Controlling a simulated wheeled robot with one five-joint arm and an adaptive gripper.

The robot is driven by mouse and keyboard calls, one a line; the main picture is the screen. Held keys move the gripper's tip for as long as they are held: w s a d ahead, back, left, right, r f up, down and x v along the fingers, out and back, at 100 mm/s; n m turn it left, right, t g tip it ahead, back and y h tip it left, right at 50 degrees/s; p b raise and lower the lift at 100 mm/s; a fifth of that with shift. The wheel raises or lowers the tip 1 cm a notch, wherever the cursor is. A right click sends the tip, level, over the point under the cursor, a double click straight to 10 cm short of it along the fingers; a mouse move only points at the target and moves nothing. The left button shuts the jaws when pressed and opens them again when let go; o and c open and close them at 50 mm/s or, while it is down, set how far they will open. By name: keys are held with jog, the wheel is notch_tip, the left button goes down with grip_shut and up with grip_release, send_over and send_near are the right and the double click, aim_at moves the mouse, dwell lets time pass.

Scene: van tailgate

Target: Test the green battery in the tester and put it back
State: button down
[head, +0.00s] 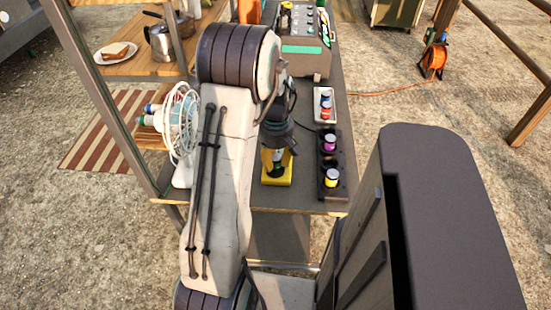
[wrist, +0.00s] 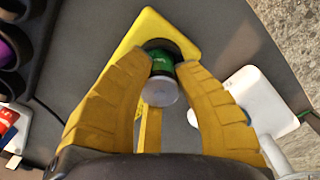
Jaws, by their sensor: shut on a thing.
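The green battery (wrist: 162,68) stands between the two yellow fingers of my gripper (wrist: 160,98), its pale round end towards the wrist camera. My gripper is shut on it. The yellow tester (wrist: 170,24) lies just beyond, and the battery's far end is at its dark round socket. I cannot tell how deep it sits there. In the head view my gripper (head: 277,158) is right above the yellow tester (head: 276,182), and a little green shows between the fingers. The black battery rack (head: 321,192) is to the right, with a purple battery (head: 330,141) and a yellow battery (head: 332,178).
A white tray (head: 318,117) with red and blue batteries lies behind the rack. A white fan (head: 180,120) stands left of the tester; its white base (wrist: 238,108) is close to my gripper. A grey device (head: 304,58) stands at the back of the tailgate.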

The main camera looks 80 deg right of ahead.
jog(key=c, duration=0.9)
grip_release()
jog(key=shift+c, duration=0.2)
notch_tip(320, 180, up, 12)
jog(key=shift+d, duration=0.1)
dwell(0.5)
